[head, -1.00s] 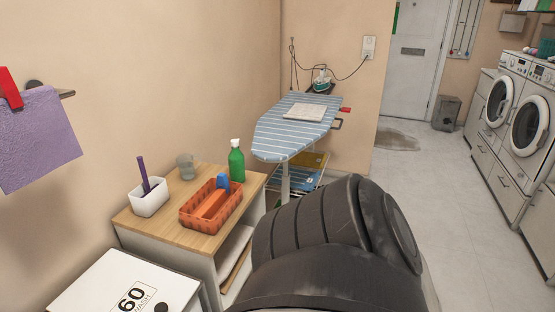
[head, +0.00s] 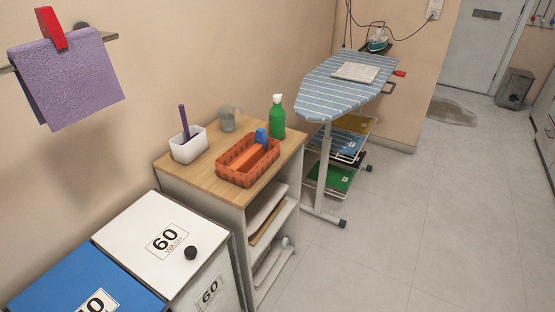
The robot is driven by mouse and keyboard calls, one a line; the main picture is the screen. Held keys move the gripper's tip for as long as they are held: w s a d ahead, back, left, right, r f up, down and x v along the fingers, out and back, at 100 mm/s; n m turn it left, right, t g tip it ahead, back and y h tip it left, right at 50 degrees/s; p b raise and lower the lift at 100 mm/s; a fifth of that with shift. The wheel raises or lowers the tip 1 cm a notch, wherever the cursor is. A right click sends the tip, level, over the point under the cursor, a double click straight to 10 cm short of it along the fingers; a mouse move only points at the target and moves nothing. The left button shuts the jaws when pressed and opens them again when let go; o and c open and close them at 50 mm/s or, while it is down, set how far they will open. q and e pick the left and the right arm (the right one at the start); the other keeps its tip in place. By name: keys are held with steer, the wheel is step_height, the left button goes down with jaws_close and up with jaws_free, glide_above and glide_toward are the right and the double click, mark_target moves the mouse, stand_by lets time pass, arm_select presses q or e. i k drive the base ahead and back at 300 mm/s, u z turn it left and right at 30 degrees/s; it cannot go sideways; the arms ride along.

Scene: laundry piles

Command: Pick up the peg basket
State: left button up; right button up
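The peg basket (head: 232,175) is an orange-red rectangular basket with a woven look. It sits on the wooden top of a small shelf unit (head: 215,186), near its front edge. An orange piece and a blue piece (head: 261,137) show inside it. Neither of my grippers is in the head view, so I cannot see whether they are open or shut.
Beside the basket stand a white pot with a purple stick (head: 188,150), a clear glass (head: 227,124) and a green spray bottle (head: 277,122). White and blue bins (head: 130,225) stand in front left. An ironing board (head: 320,95) is behind.

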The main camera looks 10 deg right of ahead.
mark_target(245, 162)
steer(key=z, duration=1.45)
steer(key=i, duration=1.9)
steer(key=u, duration=1.9)
